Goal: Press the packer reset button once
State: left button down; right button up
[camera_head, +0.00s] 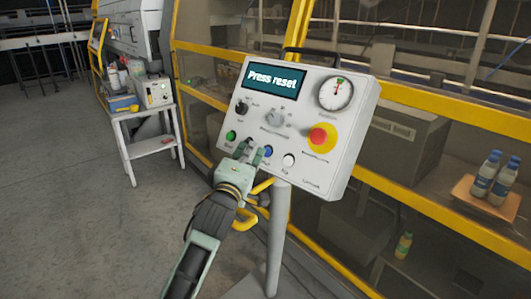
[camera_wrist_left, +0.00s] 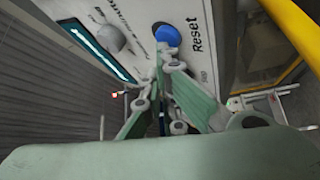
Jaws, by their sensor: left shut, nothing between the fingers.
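The white control panel (camera_head: 350,150) stands on a grey post, its screen reading "Press reset". The blue reset button (camera_head: 267,152) is in the lower row, between a dark button and a white one. My left gripper (camera_head: 250,152) is in front of this row, close to the blue button and just left of it. In the left wrist view the blue button (camera_wrist_left: 166,37), labelled "Reset", shows just beyond the fingertips (camera_wrist_left: 160,62). The gripper is shut and empty. I cannot tell whether the fingertips touch the button. My right gripper is not in view.
A green button (camera_head: 231,135), a white button (camera_head: 288,160) and a red emergency stop (camera_head: 321,138) on yellow are on the same panel. Behind it is a yellow-framed machine (camera_head: 420,101) with bottles (camera_head: 490,172) inside. A side table (camera_head: 143,113) stands at left; the floor between is clear.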

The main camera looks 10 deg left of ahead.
pick_arm(q)
jog(key=shift+w+d+f, duration=0.1)
jog(key=shift+w+f, duration=0.05)
jog(key=shift+w, duration=0.05)
dwell(0.3)
dwell(0.3)
jog(key=shift+s+a+r+p, duration=0.15)
jog(key=shift+s+r+p, duration=0.1)
jog(key=shift+s, duration=0.1)
jog(key=shift+s+a+r+p, duration=0.1)
jog(key=shift+s+a+p, duration=0.05)
jog(key=shift+s+p, duration=0.15)
jog(key=s+p, duration=0.1)
jog(key=s+a+r+p, duration=0.2)
jog(key=p, duration=0.1)
jog(key=shift+s+r, duration=0.25)
jog(key=shift+s, duration=0.1)
dwell(0.5)
